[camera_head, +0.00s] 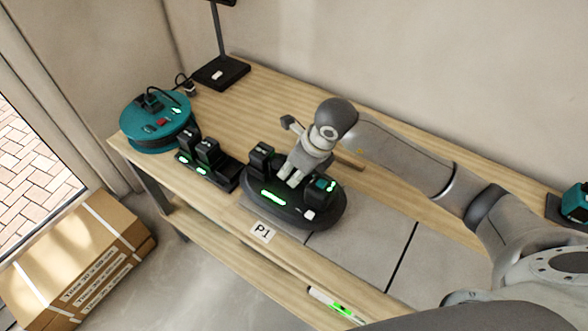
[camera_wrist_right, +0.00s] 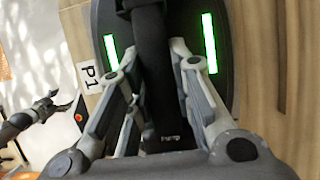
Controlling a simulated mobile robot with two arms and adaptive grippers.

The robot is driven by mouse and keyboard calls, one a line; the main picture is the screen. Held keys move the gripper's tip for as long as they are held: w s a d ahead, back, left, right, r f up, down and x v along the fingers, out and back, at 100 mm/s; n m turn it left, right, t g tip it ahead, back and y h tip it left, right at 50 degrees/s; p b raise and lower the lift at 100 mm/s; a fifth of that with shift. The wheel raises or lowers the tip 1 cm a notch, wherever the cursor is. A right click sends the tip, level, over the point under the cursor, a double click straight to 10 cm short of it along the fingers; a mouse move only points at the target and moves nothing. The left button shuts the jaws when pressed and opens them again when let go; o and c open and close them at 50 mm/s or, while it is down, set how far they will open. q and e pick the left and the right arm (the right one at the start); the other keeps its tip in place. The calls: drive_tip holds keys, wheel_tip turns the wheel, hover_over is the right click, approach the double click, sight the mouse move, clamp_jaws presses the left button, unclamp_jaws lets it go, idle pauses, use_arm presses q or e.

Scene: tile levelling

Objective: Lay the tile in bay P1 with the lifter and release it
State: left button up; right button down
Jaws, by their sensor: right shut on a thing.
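The lifter (camera_head: 322,218) is a black oval body with green lit strips and a handle bar across its top. My right gripper (camera_head: 292,181) is shut on the lifter's handle; the wrist view shows its fingers on both sides of the black handle (camera_wrist_right: 150,65). A grey tile (camera_head: 248,214) shows at the lifter's edge, mostly hidden under it, beside the P1 label (camera_head: 262,232). I cannot tell whether the tile rests fully on the bench. My left gripper (camera_wrist_right: 52,106) shows in the right wrist view at the left, fingers apart and empty.
More grey tiles (camera_head: 362,253) lie on the wooden bench (camera_head: 270,85) right of the lifter. A black charger with batteries (camera_head: 207,165) and a teal cable reel (camera_head: 155,123) stand to its left. A level with a green light (camera_head: 338,306) lies at the front. Cardboard boxes (camera_head: 75,260) stand on the floor.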

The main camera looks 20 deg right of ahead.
drive_tip(key=shift+w+r, duration=0.1)
idle(0.3)
drive_tip(key=c, duration=1.3)
unclamp_jaws()
drive_tip(key=shift+o, duration=0.5)
drive_tip(key=shift+s+f, duration=0.2)
drive_tip(key=shift+f, duration=0.1)
drive_tip(key=v, duration=1.2)
drive_tip(key=shift+r, duration=0.2)
